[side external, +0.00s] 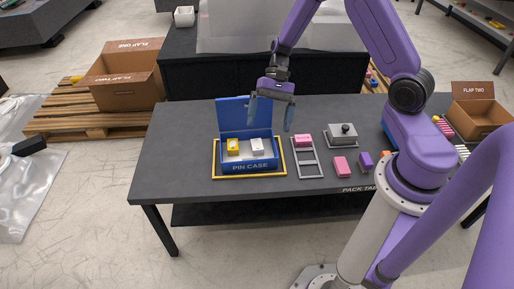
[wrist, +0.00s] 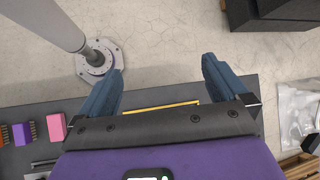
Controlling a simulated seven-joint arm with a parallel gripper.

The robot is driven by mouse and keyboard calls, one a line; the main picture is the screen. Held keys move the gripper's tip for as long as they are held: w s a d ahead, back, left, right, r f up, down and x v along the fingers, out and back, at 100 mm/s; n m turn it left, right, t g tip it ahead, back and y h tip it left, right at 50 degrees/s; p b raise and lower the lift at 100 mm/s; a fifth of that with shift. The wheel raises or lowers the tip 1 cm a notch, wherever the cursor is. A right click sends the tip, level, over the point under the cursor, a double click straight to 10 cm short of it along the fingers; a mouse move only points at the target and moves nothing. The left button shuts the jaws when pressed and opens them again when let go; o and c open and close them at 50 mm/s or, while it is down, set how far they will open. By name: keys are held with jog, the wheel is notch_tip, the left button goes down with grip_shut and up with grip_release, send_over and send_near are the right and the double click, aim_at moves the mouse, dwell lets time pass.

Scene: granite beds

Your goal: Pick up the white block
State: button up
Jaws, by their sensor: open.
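A white block (side external: 257,146) lies inside the open blue pin case (side external: 249,167), in its right part. A yellow block (side external: 233,146) lies to its left in the same case. The case lid stands raised at the back. My gripper (side external: 271,110) is open and empty above the case, near the lid's right edge, apart from the white block. In the wrist view my gripper (wrist: 161,85) shows two blue fingers spread wide with nothing between them. The white block and the case are hidden in the wrist view.
A yellow frame (side external: 216,158) surrounds the case on the dark table (side external: 178,150); its edge crosses the wrist view (wrist: 160,107). To the right are a grey rack (side external: 308,164) with a pink block (side external: 303,140), another pink block (side external: 341,166), a purple block (side external: 365,161) and a grey knobbed lid (side external: 342,135).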

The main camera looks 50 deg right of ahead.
jog(key=w+d+f+m+t+y, duration=0.3)
jog(key=w+d+f+m+t, duration=0.25)
jog(key=d+f+m, duration=0.45)
jog(key=m+t+h, duration=0.2)
jog(key=m+t, duration=0.5)
jog(key=m, duration=0.2)
send_near(259, 144)
jog(key=shift+w+a+f, duration=0.2)
jog(key=shift+w+a, duration=0.35)
jog(key=shift+w, duration=0.05)
jog(key=shift+w+a+f, duration=0.15)
jog(key=shift+w+a, duration=0.35)
jog(key=shift+w, duration=0.05)
jog(key=shift+f+x, duration=0.15)
jog(key=shift+x, duration=1.2)
jog(key=shift+f+x, duration=0.15)
jog(key=shift+x, duration=1.2)
jog(key=shift+s+d, duration=0.1)
jog(key=shift+s, duration=0.15)
jog(key=c, duration=1.3)
